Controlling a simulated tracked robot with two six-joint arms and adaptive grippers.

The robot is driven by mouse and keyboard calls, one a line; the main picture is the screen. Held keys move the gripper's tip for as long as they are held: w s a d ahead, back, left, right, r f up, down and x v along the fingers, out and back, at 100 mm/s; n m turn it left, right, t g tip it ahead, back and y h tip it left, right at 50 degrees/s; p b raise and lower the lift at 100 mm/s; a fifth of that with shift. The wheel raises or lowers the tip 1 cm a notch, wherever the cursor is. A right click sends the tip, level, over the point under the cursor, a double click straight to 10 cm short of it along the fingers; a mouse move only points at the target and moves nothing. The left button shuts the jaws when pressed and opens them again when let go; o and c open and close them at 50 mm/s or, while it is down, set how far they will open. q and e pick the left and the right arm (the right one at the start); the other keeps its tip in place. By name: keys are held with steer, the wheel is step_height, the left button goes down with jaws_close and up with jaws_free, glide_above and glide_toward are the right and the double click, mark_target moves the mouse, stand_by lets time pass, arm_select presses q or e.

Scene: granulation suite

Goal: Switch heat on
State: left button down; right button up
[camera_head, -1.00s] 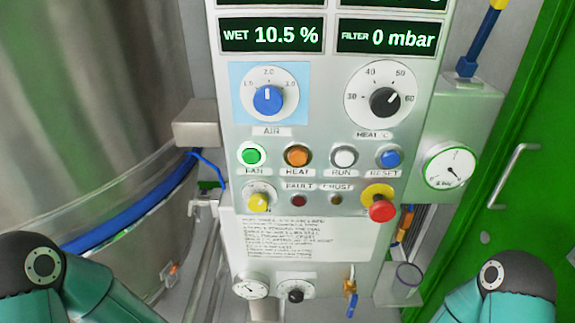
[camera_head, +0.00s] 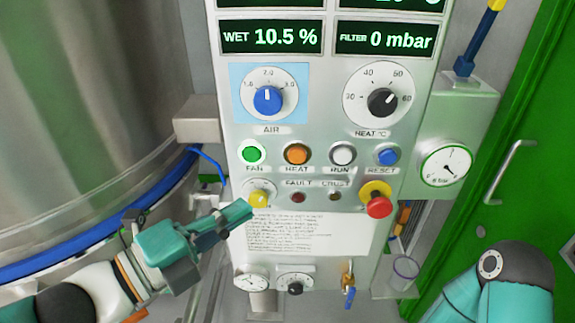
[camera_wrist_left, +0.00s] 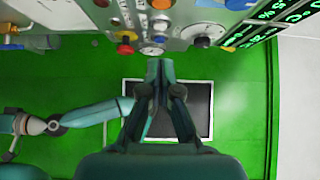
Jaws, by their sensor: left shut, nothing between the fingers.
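The orange HEAT button (camera_head: 296,154) is on the grey control panel in the head view, between the green FAN button (camera_head: 252,154) and the white RUN button (camera_head: 342,154). It is unobstructed, and whether it is lit is unclear. My left gripper (camera_head: 243,212) is shut and empty, its tip below and left of the HEAT button, just under the yellow knob. The gap to the panel is hard to judge. The shut fingers also show in the left wrist view (camera_wrist_left: 160,65). My right arm shows at the lower right of the head view; its gripper is out of sight.
A red emergency stop (camera_head: 379,205) sticks out at the panel's lower right. The blue AIR dial (camera_head: 268,99) and black HEAT dial (camera_head: 384,102) sit above the buttons. A yellow knob (camera_head: 257,194) is near the left gripper. A large steel vessel (camera_head: 80,110) stands left.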

arm_select(q)
steer(key=shift+w+d, duration=0.1)
steer(key=p, duration=0.4)
glide_toward(302, 158)
steer(key=s+d+x, duration=0.1)
steer(key=x, duration=0.5)
steer(key=shift+w+a, duration=0.3)
steer(key=shift+w, duration=0.25)
steer(key=shift+a, duration=0.1)
